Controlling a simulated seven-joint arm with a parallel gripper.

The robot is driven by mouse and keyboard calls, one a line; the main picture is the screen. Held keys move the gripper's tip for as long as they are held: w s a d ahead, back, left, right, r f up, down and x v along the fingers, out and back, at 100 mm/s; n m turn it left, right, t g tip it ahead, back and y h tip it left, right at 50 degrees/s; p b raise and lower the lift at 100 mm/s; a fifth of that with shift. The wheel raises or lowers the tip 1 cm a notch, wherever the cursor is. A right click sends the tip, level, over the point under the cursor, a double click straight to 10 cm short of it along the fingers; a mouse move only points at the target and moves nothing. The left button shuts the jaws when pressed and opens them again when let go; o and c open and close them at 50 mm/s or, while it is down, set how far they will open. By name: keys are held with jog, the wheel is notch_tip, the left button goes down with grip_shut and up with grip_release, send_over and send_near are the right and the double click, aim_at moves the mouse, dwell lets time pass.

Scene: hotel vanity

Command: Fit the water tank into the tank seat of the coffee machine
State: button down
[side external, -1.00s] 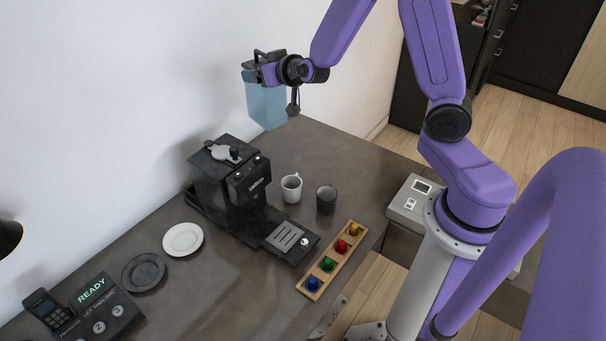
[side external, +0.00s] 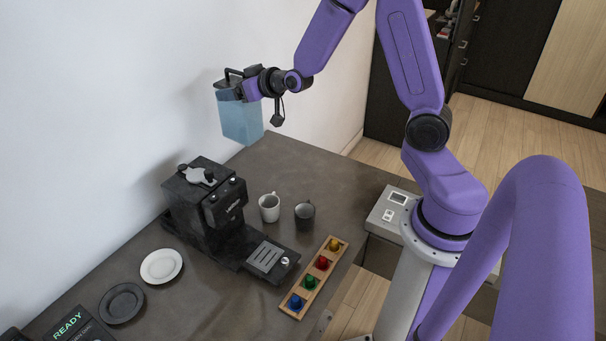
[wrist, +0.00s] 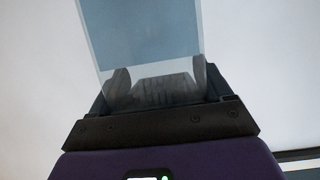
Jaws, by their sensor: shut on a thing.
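The water tank (side external: 241,122) is a translucent blue box with a dark top and handle. It hangs upright in the air at the upper left of the side external view, beyond and above the coffee machine. My gripper (side external: 240,88) is shut on the tank near its top. In the wrist view the tank (wrist: 150,35) fills the upper middle, with my gripper's fingers (wrist: 158,90) at it. The black coffee machine (side external: 205,208) stands on the counter by the wall, apart from the tank. I cannot make out the tank seat.
A white mug (side external: 269,207) and a dark cup (side external: 305,215) stand right of the machine. A wooden tray (side external: 308,285) with several coloured capsules lies at the front edge. A white plate (side external: 161,266) and dark plate (side external: 122,304) lie left. The far counter end is clear.

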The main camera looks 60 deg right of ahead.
jog(key=d+f, duration=0.7)
jog(key=d, duration=0.5)
jog(key=s+d+f, duration=0.8)
jog(key=d+f, duration=0.1)
notch_tip(320, 180, down, 7)
jog(key=shift+a, duration=0.25)
jog(key=shift+w+f, duration=0.1)
jog(key=shift+f, duration=0.1)
grip_release()
jog(key=v, duration=1.2)
jog(key=shift+d+r, duration=0.15)
